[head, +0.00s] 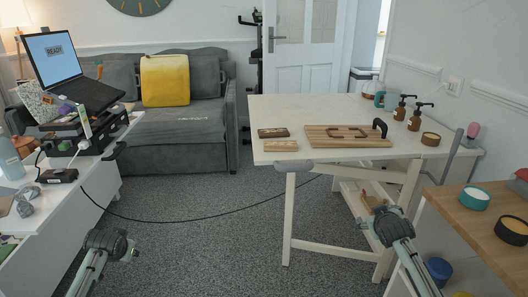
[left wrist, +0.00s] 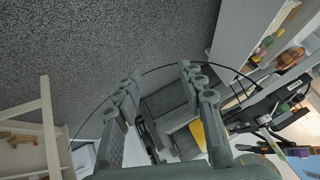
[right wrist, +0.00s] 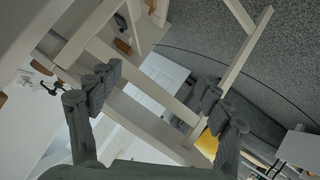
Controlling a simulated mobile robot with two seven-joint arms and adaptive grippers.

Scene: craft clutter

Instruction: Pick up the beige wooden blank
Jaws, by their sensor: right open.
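The beige wooden blank (head: 281,146) is a small pale block lying flat at the near left edge of the white table (head: 340,110). A dark brown block (head: 273,132) lies just behind it. My right gripper (head: 388,222) is in front of the table, low and to the right of the blank, well apart from it. Its fingers are spread and empty in the right wrist view (right wrist: 155,88). My left gripper (head: 112,243) is over the carpet at the lower left, far from the blank. Its fingers are spread and empty in the left wrist view (left wrist: 160,80).
A wooden board (head: 350,141) with a dark handle lies right of the blank. Two brown pump bottles (head: 414,118) stand at the table's right. A cluttered white cabinet (head: 60,195) is on the left, a wooden counter (head: 470,225) on the right. The carpet between is free except for a cable.

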